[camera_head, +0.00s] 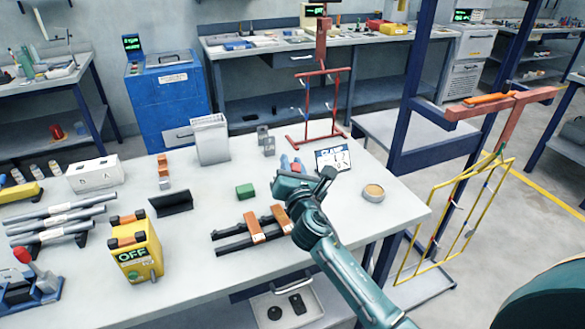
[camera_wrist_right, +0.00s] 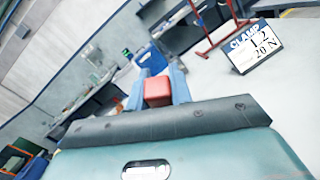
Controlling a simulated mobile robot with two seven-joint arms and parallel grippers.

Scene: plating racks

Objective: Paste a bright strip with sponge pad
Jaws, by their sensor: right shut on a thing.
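My right gripper (camera_head: 290,164) reaches over the table's far middle from the lower right. In the right wrist view its blue fingers are shut on a small red block (camera_wrist_right: 157,91), which may be the sponge pad. The block also shows small at the fingertips in the head view (camera_head: 296,167). A round tin with a tan top (camera_head: 373,193) stands to the right of the gripper. Two dark bars (camera_head: 232,241) with orange-brown blocks (camera_head: 254,228) across them lie in front of it. I cannot tell which thing is the bright strip. My left gripper is out of view.
A CLAMP sign (camera_head: 333,158) stands close right of the gripper. A yellow OFF box (camera_head: 137,250) is front left. A yellow wire rack (camera_head: 418,269) hangs beyond the right edge.

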